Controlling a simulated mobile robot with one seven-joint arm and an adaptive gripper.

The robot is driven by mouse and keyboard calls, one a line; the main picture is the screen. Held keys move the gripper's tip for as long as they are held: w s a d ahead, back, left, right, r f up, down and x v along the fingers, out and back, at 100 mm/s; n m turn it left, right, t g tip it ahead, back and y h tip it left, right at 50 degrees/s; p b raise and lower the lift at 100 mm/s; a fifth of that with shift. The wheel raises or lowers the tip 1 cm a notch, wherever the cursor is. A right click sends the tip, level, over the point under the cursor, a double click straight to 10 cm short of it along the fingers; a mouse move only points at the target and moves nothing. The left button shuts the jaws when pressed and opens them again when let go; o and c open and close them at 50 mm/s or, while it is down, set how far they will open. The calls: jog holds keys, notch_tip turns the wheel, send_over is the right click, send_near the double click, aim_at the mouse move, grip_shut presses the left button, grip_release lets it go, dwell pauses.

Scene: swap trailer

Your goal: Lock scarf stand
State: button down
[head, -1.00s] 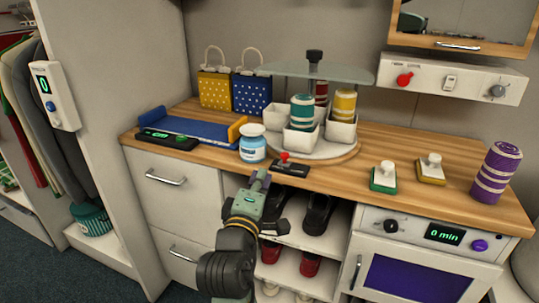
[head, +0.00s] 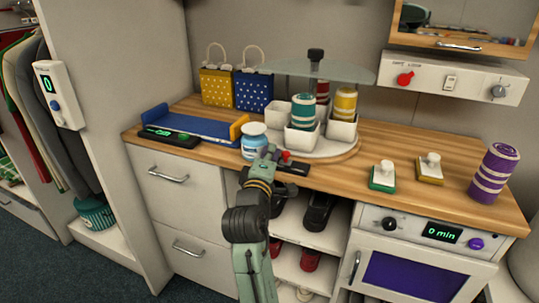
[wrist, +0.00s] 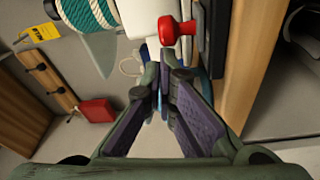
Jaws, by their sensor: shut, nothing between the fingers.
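The scarf stand (head: 322,152) is a round pale turntable on the counter with a glass top. Its white cups hold rolled scarves, teal (head: 303,108), yellow (head: 345,103) and dark red (head: 322,90). In front of it is a red-knobbed lever (head: 286,156) on a small black plate (head: 294,167). My gripper (head: 269,153) is shut and empty, just left of the red knob at the counter's front edge. In the wrist view my shut fingertips (wrist: 161,84) are near the red knob (wrist: 178,29), with a gap visible. The plate is partly hidden by my gripper.
A blue-white jar (head: 253,141) stands close behind my gripper. A blue tray (head: 195,124) lies left. Green (head: 383,177) and yellow (head: 430,170) stamp-like blocks and a purple scarf roll (head: 494,173) are right. Shoe shelves (head: 305,240) are below the counter.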

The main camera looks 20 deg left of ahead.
aim_at(284, 168)
jog(key=d+p, duration=0.1)
jog(key=d, duration=0.2)
jog(key=shift+s+d, duration=0.1)
jog(key=shift+d, duration=0.25)
dwell(0.3)
